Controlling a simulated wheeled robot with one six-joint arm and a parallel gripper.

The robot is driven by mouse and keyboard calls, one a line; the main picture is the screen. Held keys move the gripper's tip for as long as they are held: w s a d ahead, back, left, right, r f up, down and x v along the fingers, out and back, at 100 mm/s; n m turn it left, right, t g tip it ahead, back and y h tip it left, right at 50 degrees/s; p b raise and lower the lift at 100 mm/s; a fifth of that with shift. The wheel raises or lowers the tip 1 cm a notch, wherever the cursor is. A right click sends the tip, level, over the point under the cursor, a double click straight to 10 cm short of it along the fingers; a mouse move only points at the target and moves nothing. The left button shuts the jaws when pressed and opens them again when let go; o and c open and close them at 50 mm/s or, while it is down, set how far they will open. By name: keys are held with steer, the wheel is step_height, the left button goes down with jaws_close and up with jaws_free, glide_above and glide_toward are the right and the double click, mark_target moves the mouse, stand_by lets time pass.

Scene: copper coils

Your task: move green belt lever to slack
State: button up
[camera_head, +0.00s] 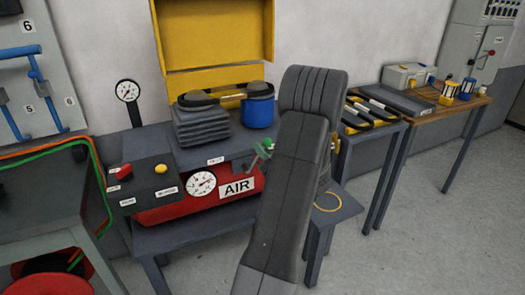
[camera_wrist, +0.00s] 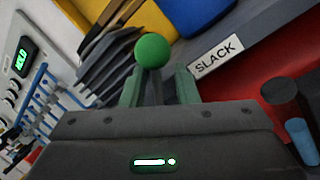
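The green belt lever has a round green knob (camera_wrist: 152,50) on a dark stem, in the middle of the wrist view. My gripper (camera_wrist: 160,82) has its two grey-green fingers apart, one on each side of the stem, with a gap visible on the right. I cannot tell whether either finger touches the stem. A white SLACK label (camera_wrist: 216,55) lies to the right of the knob. In the head view a small green knob (camera_head: 267,144) shows just left of my arm, which hides most of the gripper and the lever's surroundings.
The red AIR unit (camera_head: 180,207) with a gauge (camera_head: 201,184) sits under the grey bench top. Grey stacked pads (camera_head: 201,124) and a blue container (camera_head: 259,112) stand behind. A control box (camera_head: 145,185) with red and yellow buttons is at left.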

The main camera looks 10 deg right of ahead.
steer(key=v, duration=1.3)
steer(key=shift+s, duration=0.4)
steer(key=shift+d, duration=0.1)
steer(key=x, duration=1.4)
steer(key=shift+s, duration=0.1)
